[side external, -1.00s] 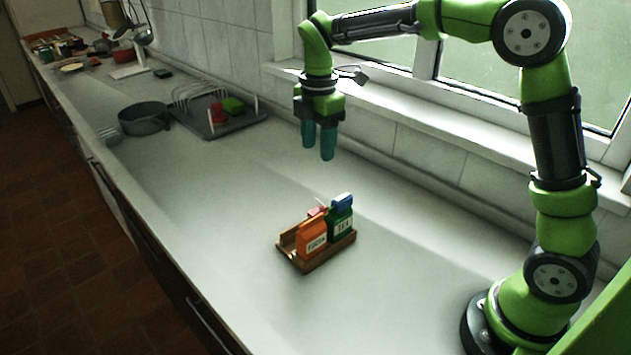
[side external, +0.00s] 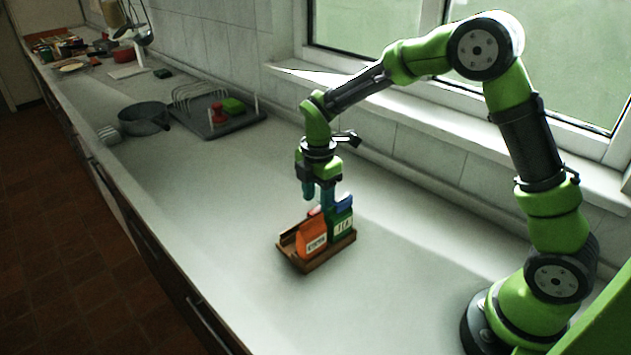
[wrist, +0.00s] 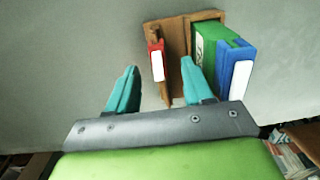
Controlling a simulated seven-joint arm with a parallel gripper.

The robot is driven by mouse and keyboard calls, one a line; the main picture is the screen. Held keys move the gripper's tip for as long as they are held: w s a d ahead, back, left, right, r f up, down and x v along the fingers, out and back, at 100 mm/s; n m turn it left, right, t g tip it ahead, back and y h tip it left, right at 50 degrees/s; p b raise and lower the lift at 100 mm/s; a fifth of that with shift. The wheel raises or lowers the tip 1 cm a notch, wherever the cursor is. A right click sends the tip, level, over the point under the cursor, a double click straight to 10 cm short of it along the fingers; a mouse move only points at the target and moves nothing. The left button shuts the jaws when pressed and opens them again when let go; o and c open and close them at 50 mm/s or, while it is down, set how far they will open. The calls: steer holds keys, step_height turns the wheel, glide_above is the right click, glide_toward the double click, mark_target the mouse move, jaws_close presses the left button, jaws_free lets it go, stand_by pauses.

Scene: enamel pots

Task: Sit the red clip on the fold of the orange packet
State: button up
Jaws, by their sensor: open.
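The red clip (side external: 315,211) shows as a small patch behind the orange packet (side external: 312,240) in the side view. In the wrist view the red clip (wrist: 153,47), with a white face, stands at a thin wooden edge. The orange packet stands upright in a wooden tray (side external: 303,267); I cannot make it out in the wrist view. My gripper (side external: 318,200) points down just above the back of the tray. In the wrist view its teal fingers are apart (wrist: 160,66), with the clip showing between their tips, the right finger near the green packet. Contact cannot be told.
A grey pot (side external: 143,120) and a dish rack (side external: 215,122) stand farther back. The counter around the tray is clear.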

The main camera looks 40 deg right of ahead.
mark_target(317, 210)
step_height(317, 210, down, 3)
steer(key=shift+f, duration=0.15)
steer(key=shift+c, duration=0.3)
jaws_close()
steer(key=shift+w, duration=0.1)
